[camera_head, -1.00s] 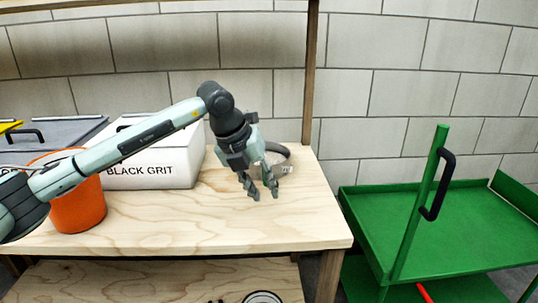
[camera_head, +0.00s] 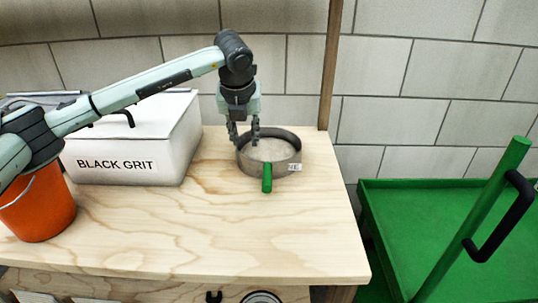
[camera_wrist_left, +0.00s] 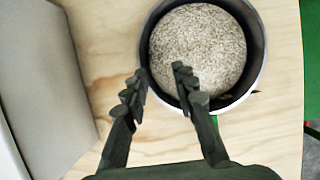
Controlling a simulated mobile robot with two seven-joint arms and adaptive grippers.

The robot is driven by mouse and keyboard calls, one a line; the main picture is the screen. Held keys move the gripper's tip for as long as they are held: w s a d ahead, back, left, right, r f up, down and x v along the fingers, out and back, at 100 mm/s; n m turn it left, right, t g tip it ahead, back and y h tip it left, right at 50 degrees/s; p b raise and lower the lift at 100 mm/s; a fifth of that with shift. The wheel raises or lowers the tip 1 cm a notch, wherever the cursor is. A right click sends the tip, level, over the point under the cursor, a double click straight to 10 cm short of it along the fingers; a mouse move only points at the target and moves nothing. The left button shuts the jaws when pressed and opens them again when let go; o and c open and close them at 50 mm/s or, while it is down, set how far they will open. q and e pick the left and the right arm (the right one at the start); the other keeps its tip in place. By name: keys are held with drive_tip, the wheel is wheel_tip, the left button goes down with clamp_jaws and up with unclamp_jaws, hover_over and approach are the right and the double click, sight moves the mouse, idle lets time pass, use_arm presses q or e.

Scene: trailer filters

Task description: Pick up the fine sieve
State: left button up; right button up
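The sieve (camera_head: 282,170) is a round grey-walled pan with a short green handle (camera_head: 267,180) pointing forward. It sits on the wooden table near its right end, and its small white label shows only "NE". A grainy, pale speckled surface fills its inside. My left gripper (camera_head: 244,145) points down at the sieve's left side. In the left wrist view its fingers (camera_wrist_left: 160,78) are spread, one on each side of the left rim of the sieve (camera_wrist_left: 257,70). Nothing appears held, and contact with the rim cannot be told. My right gripper is not in view.
A white box (camera_head: 130,145) marked "BLACK GRIT" and an orange bucket (camera_head: 40,212) stand to the left on the table (camera_head: 200,235). A wooden post (camera_head: 331,70) rises behind right. A green cart (camera_head: 395,215) with a black handle stands right.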

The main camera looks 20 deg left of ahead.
use_arm(q)
drive_tip(key=shift+x, duration=1.95)
drive_tip(key=shift+s, duration=0.2)
clamp_jaws()
